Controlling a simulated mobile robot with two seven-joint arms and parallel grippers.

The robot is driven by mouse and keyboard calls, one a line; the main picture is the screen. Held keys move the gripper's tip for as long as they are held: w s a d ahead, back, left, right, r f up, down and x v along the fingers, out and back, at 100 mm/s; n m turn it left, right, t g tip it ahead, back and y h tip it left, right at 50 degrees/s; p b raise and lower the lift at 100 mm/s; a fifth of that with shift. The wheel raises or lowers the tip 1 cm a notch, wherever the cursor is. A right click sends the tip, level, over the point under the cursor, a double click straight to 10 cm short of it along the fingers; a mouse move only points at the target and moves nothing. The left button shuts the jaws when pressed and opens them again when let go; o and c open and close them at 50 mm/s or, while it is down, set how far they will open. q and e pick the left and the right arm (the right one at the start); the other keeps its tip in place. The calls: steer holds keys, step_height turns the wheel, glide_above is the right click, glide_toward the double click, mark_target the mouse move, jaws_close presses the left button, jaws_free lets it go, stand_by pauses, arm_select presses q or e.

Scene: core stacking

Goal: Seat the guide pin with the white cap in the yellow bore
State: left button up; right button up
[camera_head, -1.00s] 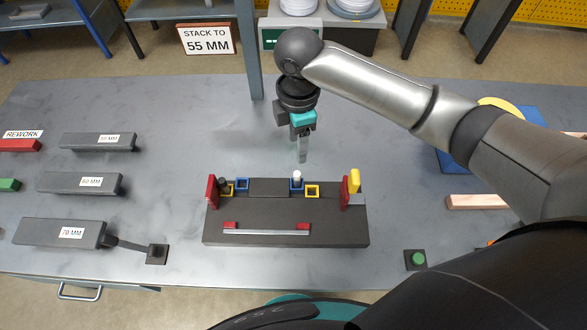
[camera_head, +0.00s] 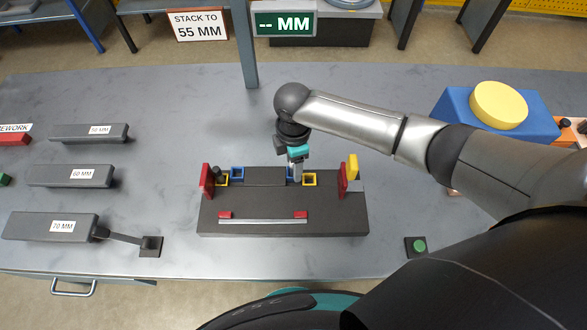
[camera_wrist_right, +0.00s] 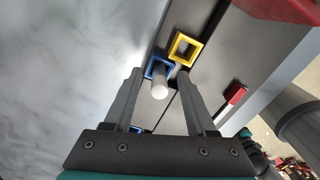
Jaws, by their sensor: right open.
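The guide pin with the white cap (camera_wrist_right: 160,91) stands in a blue-framed bore (camera_wrist_right: 147,68) in the right wrist view; my gripper hides it in the head view. An empty yellow bore (camera_wrist_right: 175,49) lies beside it, also seen in the head view (camera_head: 309,185). My right gripper (camera_head: 296,178) is over the pin, pointing down. In the wrist view its open fingers (camera_wrist_right: 158,75) stand either side of the white cap, with gaps; I cannot tell how far down they reach. My left gripper is not in view.
The dark fixture block (camera_head: 215,228) has red end posts (camera_head: 206,180) and a yellow piece (camera_head: 352,166) at right. Another yellow bore (camera_head: 224,184) and a dark pin (camera_head: 217,174) are at its left. Grey bars (camera_head: 50,227) lie left; a green button (camera_head: 419,245) is right.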

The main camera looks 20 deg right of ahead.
steer(key=shift+f, duration=0.15)
jaws_close()
stand_by(0.4)
